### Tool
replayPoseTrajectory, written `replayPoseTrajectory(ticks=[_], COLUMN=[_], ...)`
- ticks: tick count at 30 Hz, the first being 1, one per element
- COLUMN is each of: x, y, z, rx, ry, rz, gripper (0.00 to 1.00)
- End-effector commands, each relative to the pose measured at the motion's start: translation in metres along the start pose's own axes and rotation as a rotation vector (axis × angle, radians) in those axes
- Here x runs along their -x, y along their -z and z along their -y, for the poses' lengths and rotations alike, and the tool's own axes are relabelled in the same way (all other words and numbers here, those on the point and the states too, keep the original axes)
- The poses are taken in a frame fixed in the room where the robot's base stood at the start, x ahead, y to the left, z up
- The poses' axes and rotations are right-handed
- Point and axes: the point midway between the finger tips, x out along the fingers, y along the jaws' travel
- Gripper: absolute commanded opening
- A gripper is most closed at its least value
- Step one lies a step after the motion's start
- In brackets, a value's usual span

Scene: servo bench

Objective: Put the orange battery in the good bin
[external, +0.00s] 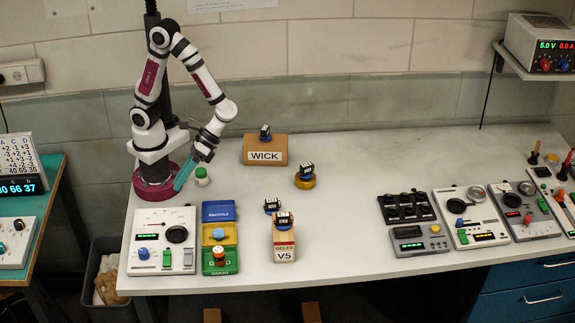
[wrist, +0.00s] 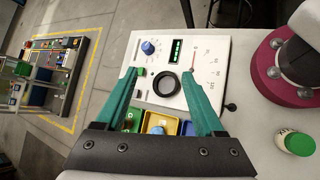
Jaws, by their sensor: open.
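An orange and white cylinder, which looks like the orange battery (external: 219,253), stands upright in the green bin (external: 220,268), at the front of a row of three bins. The green bin's front lettering looks like GOOD but is small. The green bin also shows in part in the wrist view (wrist: 130,119), but my jaw mount hides its contents there. My gripper (external: 178,188) has teal fingers and is open and empty, high at the left near my base. In the wrist view my gripper (wrist: 162,73) points toward the meter panel, with nothing between the fingers.
A yellow bin (external: 209,238) holds a small blue thing; behind it is a blue bin (external: 219,206). A white meter panel (external: 150,240) with a black ring stands left of them.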

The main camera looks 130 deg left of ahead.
Motion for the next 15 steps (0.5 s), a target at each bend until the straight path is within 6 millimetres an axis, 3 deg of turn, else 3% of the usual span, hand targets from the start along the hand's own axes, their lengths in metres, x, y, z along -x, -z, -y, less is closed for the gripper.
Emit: replayPoseTrajectory(ticks=[1, 3, 6, 10, 15], x=[0.007, 0.025, 0.058, 0.089, 0.097], y=[-0.026, -0.048, -0.056, -0.053, -0.052], z=[0.018, 0.053, 0.089, 0.107, 0.111], rx=[-0.224, -0.537, -0.874, -1.087, -1.13], ry=[0.159, 0.412, 0.718, 0.948, 1.007], rz=[-0.051, -0.12, -0.213, -0.289, -0.305], gripper=[0.7, 0.7, 0.7, 0.7, 0.7])
